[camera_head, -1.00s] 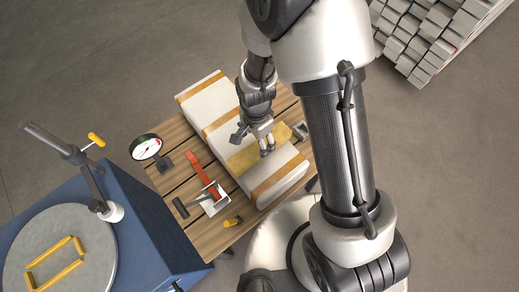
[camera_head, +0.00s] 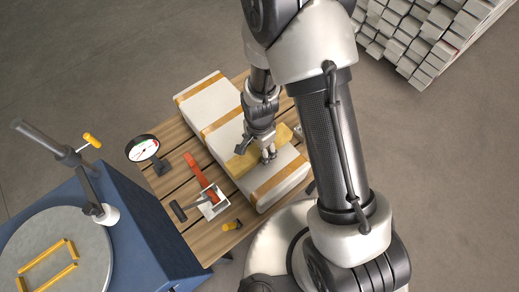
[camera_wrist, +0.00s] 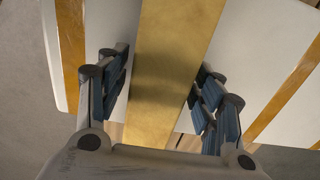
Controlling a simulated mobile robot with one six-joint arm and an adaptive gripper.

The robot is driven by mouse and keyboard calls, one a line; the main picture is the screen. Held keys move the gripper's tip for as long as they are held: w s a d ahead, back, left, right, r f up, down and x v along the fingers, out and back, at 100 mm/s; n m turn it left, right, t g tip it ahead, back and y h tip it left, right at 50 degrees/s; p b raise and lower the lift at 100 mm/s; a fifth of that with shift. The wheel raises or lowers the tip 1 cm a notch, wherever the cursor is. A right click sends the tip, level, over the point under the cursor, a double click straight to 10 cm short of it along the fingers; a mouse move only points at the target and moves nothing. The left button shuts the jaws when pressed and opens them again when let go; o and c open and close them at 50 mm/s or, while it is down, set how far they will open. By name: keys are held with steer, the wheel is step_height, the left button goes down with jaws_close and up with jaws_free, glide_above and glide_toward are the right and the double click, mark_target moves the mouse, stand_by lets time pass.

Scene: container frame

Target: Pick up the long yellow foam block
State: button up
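The long yellow foam block (camera_wrist: 172,50) lies across the top of a long white box with orange bands (camera_head: 208,103). In the head view the block (camera_head: 238,162) is partly hidden by my gripper (camera_head: 268,156). In the wrist view my gripper (camera_wrist: 160,90) is open, with one blue-padded finger on each side of the block. A narrow gap shows between each finger and the block, and nothing is gripped. A shadow falls on the block between the fingers.
The white box rests on a wooden slatted table (camera_head: 172,190). A blue machine (camera_head: 150,235) stands at left.

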steer(key=c, duration=0.6)
steer(key=shift+r, duration=0.1)
steer(key=shift+c, duration=0.2)
